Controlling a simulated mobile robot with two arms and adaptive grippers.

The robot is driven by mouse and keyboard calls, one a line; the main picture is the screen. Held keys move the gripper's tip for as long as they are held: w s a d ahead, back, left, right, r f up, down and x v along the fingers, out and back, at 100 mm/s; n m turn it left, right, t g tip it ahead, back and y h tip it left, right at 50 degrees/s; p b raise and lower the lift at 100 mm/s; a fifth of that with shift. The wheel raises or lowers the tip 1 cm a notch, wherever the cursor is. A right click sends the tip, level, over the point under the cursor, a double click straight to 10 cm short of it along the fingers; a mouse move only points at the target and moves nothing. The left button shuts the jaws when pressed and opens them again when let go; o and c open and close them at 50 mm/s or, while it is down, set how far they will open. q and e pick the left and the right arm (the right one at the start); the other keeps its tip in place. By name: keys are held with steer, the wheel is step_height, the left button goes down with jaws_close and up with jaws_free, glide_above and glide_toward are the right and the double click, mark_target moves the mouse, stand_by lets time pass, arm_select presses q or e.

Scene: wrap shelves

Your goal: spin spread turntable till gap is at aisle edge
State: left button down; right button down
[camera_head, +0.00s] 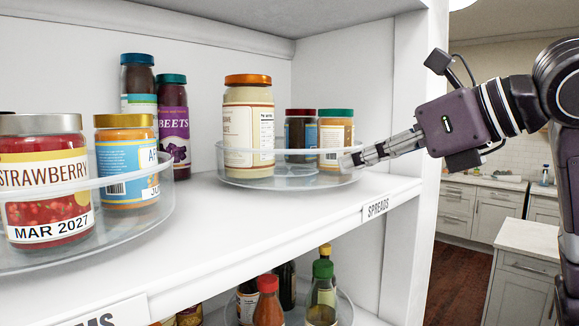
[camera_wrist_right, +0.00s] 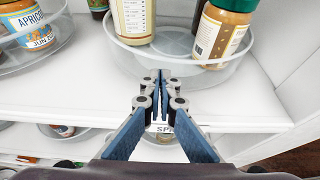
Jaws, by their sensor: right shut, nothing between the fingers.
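The spread turntable (camera_head: 285,178) is a clear round tray with a raised rim on the white shelf, above the SPREADS label (camera_head: 376,208). It carries a tall cream jar with an orange lid (camera_head: 248,125), a dark jar with a red lid (camera_head: 300,133) and a tan jar with a green lid (camera_head: 335,138). A bare stretch of its floor faces the front. My right gripper (camera_head: 352,161) is shut and empty, at the turntable's front right rim. In the right wrist view the shut fingertips (camera_wrist_right: 160,75) overlap the near rim; contact is unclear. My left gripper is out of view.
Another clear turntable (camera_head: 120,225) at left holds a strawberry jar (camera_head: 44,180) and an apricot jar (camera_head: 127,158). A beets jar (camera_head: 173,125) stands behind. The shelf's right side wall (camera_head: 405,90) is close to my right gripper. Bottles stand on the shelf below.

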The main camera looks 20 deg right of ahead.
steer(key=shift+w, duration=0.3)
steer(key=shift+d, duration=0.2)
steer(key=shift+w+d+r, duration=0.1)
steer(key=shift+d, duration=0.35)
steer(key=shift+w+d, duration=0.35)
steer(key=shift+d, duration=0.55)
steer(key=shift+w+d+p, duration=0.3)
steer(key=shift+w+d, duration=0.05)
steer(key=shift+d, duration=0.4)
steer(key=shift+s+d, duration=0.1)
steer(key=shift+s, duration=0.1)
steer(key=shift+s+d, duration=0.8)
steer(key=shift+s, duration=0.35)
